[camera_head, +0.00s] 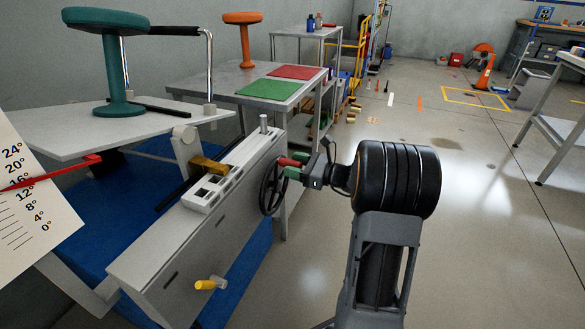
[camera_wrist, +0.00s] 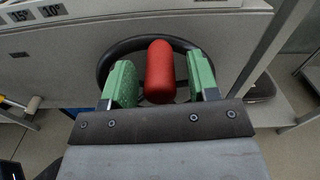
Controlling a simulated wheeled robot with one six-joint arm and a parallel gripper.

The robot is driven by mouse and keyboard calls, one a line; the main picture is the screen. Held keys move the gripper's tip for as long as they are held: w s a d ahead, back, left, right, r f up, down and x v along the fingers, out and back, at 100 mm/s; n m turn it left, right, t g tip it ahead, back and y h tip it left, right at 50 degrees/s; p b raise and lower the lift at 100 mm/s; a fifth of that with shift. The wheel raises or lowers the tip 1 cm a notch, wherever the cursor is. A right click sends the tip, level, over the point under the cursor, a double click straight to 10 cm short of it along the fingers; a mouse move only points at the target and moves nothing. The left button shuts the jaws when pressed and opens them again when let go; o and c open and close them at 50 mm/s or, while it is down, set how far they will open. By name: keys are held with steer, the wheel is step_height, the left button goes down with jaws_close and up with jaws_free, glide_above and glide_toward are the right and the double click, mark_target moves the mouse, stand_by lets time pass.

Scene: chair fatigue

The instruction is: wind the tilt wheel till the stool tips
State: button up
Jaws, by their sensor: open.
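The tilt wheel (camera_head: 271,188) is a black handwheel on the end of a grey housing, with a red handle (camera_head: 290,161). My gripper (camera_head: 293,168) has green fingers and is at the handle. In the wrist view the open fingers (camera_wrist: 162,84) stand on either side of the red handle (camera_wrist: 160,72), with a gap visible at each side. The black wheel rim (camera_wrist: 106,62) shows behind. The teal stool (camera_head: 119,62) stands upright on a white platform (camera_head: 60,133) that slopes. A red pointer (camera_head: 60,172) lies near 16° on the angle scale (camera_head: 28,195).
A grey table (camera_head: 215,84) with green (camera_head: 269,89) and red (camera_head: 296,72) mats stands behind the wheel, with an orange stool (camera_head: 243,38) on it. A yellow-handled crank (camera_head: 205,284) sticks out of the housing front. The floor at right is largely clear.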

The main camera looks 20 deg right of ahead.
steer(key=shift+w+a, duration=0.3)
steer(key=shift+c, duration=0.4)
jaws_close()
steer(key=shift+r, duration=0.1)
